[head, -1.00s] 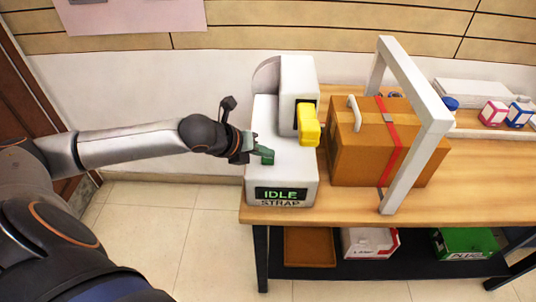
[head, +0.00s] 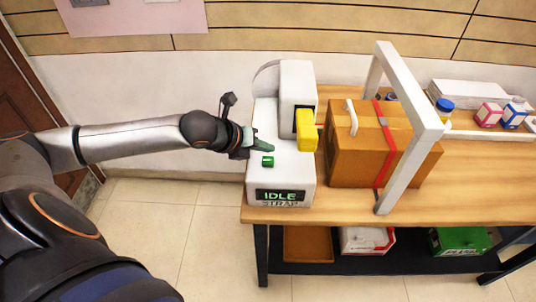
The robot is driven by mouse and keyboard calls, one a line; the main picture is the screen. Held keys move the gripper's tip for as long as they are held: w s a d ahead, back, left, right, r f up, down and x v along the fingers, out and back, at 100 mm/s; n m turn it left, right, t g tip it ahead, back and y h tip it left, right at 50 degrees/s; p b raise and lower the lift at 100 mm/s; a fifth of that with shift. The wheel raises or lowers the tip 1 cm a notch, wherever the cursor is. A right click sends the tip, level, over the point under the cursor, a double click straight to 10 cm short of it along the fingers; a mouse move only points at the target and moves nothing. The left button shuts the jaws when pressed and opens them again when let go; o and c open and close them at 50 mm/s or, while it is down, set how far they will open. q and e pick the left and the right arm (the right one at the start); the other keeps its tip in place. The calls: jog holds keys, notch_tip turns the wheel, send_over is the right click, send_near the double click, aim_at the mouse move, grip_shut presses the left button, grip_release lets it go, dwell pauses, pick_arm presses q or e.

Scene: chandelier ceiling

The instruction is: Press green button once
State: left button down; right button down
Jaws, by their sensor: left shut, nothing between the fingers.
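The green button (head: 267,161) sits on the flat top of the white strapping machine (head: 297,180), above a display that reads IDLE and STRAP. My left gripper (head: 268,148) comes in from the left. Its greenish fingers are shut and empty, just behind the button in the picture. The button shows uncovered in front of the fingertips; I cannot tell the height gap between fingers and machine top. My right gripper is out of view.
A yellow block (head: 307,130) juts from the machine's raised housing. A cardboard box (head: 350,155) with a red strap stands under a white frame (head: 405,170) on the wooden table (head: 470,185). Small bottles (head: 444,108) stand at the back right. The lower shelf holds boxes.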

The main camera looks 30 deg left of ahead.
aim_at(265, 163)
pick_arm(q)
jog(key=shift+r+p, duration=1.15)
jog(key=shift+r, duration=0.55)
